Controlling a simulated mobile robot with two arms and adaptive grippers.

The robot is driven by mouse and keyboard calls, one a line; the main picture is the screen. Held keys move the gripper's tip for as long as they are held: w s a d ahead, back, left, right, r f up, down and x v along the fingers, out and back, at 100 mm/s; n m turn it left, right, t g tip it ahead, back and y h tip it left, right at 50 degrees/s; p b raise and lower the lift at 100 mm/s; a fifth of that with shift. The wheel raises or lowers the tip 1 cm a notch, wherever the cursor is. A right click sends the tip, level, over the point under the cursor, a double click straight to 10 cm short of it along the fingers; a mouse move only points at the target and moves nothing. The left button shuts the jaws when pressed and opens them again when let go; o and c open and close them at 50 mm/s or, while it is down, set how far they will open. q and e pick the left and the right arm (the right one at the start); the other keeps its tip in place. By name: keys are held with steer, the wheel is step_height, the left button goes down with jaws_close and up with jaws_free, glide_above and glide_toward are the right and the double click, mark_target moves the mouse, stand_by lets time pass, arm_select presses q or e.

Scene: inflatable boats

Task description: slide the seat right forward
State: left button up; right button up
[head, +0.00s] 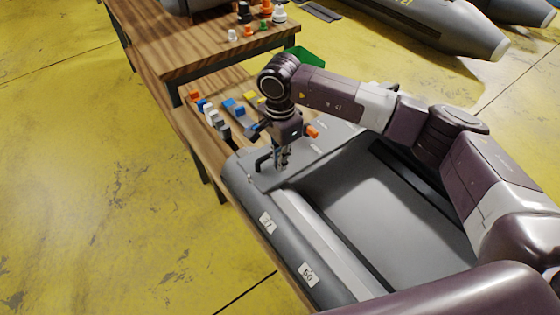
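A grey inflatable boat (250,198) with white number labels on its side tube lies on the wooden bench. A flat grey board (318,145) with small pale markings spans its far end; I cannot tell for sure whether this is the seat. A wide grey surface (385,215) shows inside the boat, partly behind my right arm. My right gripper (283,163) points down at the board's left part, near the side tube. Its fingers are small and dark here, so I cannot tell whether they touch or grip anything. My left gripper is not in view.
Blue, white, grey and yellow small parts (233,107) lie on the bench beyond the boat. A raised wooden shelf (205,48) holds orange, white and black fittings. A green bin (306,56) stands behind my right wrist. The yellow floor at left is clear.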

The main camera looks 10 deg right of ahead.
steer(key=shift+w+a, duration=0.1)
steer(key=shift+w, duration=0.15)
stand_by(0.3)
steer(key=shift+w+a+b, duration=0.3)
steer(key=shift+w+b, duration=0.3)
steer(key=shift+b, duration=0.05)
steer(key=shift+w+a+b, duration=0.25)
steer(key=shift+w+b, duration=0.3)
steer(key=shift+b, duration=0.05)
steer(key=shift+w+a, duration=0.15)
steer(key=shift+w, duration=0.2)
steer(key=shift+s+d, duration=0.25)
steer(key=shift+s, duration=0.2)
steer(key=shift+s+d, duration=0.2)
steer(key=shift+s, duration=0.25)
steer(key=shift+r, duration=0.4)
step_height(320, 180, up, 8)
steer(key=p, duration=0.4)
steer(key=shift+r, duration=0.15)
